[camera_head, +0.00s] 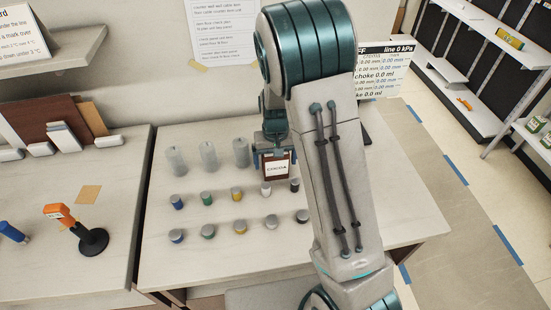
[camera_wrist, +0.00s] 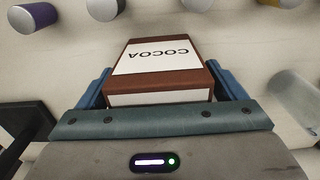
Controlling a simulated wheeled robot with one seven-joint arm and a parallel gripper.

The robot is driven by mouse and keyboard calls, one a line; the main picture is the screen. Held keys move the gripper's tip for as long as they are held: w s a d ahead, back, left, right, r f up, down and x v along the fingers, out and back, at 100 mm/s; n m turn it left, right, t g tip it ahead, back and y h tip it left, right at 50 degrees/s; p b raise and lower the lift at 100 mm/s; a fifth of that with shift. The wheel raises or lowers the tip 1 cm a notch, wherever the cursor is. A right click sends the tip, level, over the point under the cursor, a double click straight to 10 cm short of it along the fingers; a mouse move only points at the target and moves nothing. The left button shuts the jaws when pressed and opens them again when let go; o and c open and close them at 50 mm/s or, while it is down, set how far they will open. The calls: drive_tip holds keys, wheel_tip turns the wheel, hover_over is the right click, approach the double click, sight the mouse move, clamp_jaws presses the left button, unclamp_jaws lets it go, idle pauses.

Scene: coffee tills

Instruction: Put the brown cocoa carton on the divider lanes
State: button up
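The brown cocoa carton (camera_head: 276,168), with a white label reading COCOA, is at my gripper (camera_head: 274,148), over the back part of the middle counter. In the wrist view the carton (camera_wrist: 160,72) sits between the two blue fingers of my gripper (camera_wrist: 165,88), which press close on both its sides. Whether its base touches the counter cannot be told. No part is clearly recognisable as divider lanes; the counter carries three clear cylinders (camera_head: 209,156) and two rows of small capped jars (camera_head: 207,198).
The capped jars stand just in front of the carton, the clear cylinders to its left. My arm covers the counter's right part. An orange scanner on a black stand (camera_head: 90,236) is on the left counter. The middle counter's front strip (camera_head: 225,262) is bare.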

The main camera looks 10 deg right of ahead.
wheel_tip(320, 180, up, 12)
drive_tip(key=shift+r+b, duration=0.1)
drive_tip(key=shift+b, duration=0.4)
drive_tip(key=s+d+r+t, duration=0.1)
drive_tip(key=s+r, duration=0.3)
drive_tip(key=s, duration=0.6)
drive_tip(key=s+d+r+t, duration=0.2)
drive_tip(key=s+d+r, duration=0.1)
drive_tip(key=s, duration=0.8)
drive_tip(key=shift+d+r, duration=0.2)
drive_tip(key=shift+r, duration=0.2)
drive_tip(key=shift+s+d+f+t, duration=0.1)
drive_tip(key=shift+s+t, duration=0.2)
drive_tip(key=shift+c, duration=0.3)
